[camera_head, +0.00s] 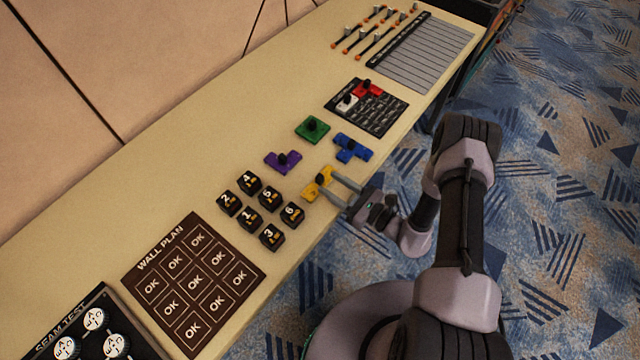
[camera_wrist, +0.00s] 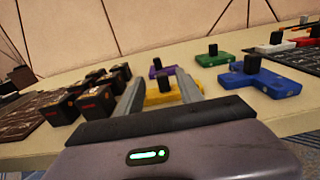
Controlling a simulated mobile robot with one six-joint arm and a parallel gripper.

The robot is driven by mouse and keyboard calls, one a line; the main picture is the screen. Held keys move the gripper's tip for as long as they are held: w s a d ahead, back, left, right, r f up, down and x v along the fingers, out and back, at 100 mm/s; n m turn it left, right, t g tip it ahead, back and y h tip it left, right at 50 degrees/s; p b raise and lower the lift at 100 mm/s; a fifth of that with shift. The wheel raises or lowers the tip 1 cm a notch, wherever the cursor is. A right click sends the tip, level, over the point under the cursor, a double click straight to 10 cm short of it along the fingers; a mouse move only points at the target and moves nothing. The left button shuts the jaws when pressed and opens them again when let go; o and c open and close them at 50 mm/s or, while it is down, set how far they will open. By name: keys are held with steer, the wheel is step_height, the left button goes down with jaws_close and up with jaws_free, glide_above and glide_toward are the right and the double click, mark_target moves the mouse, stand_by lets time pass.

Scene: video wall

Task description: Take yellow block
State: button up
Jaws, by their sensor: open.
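The yellow block (camera_head: 315,187) lies on the beige table near its front edge, with a dark knob on top. It also shows in the wrist view (camera_wrist: 160,97), where its knob stands between my two fingers. My gripper (camera_head: 328,181) is open, with one finger on each side of the yellow block. I cannot tell whether the fingers touch it. In the wrist view my gripper (camera_wrist: 162,93) partly hides the block's near side.
Several black numbered cubes (camera_head: 249,181) stand just left of the yellow block. A purple block (camera_head: 283,162), a green block (camera_head: 312,130) and a blue block (camera_head: 352,148) lie behind and right. A dark board (camera_head: 390,118) holds red and white blocks.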

mark_target(322, 179)
steer(key=b+x, duration=0.1)
steer(key=x, duration=0.4)
steer(key=shift+w+f+b, duration=0.15)
steer(key=shift+f+b, duration=0.1)
steer(key=shift+b, duration=0.1)
jaws_close()
